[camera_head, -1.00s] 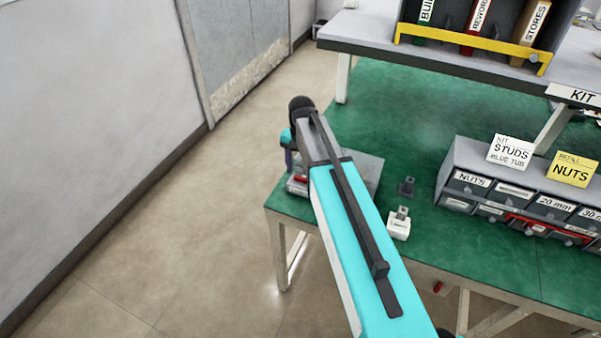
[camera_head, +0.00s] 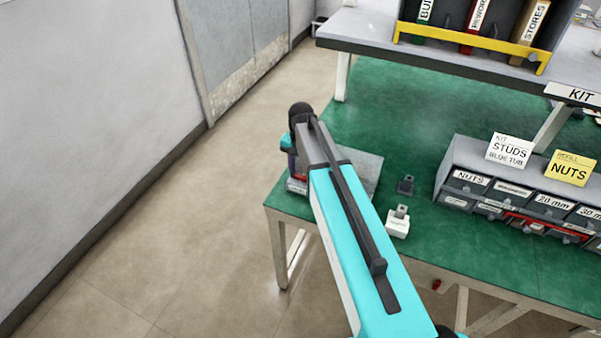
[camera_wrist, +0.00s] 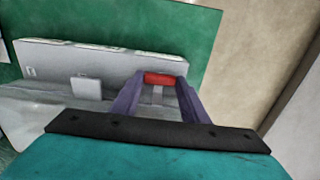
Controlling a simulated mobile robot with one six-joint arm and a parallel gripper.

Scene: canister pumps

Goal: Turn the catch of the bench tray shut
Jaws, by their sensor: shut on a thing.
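The bench tray (camera_head: 367,172) is a grey box at the left end of the green bench, partly hidden behind my arm in the head view. In the wrist view the tray (camera_wrist: 62,59) shows its grey wall and a small pale square plate on it. The red catch (camera_wrist: 159,78) sits at the tray's right end, between my gripper's (camera_wrist: 158,88) two purple fingers. The fingers are closed on it near their tips. In the head view my arm hides most of the gripper, and only a bit of red shows beside the tray.
A white block (camera_head: 398,223) and a dark block (camera_head: 406,186) stand right of the tray. A grey drawer unit (camera_head: 448,180) with label cards is further right. A shelf (camera_head: 360,40) with binders is at the back. Open floor lies left of the bench.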

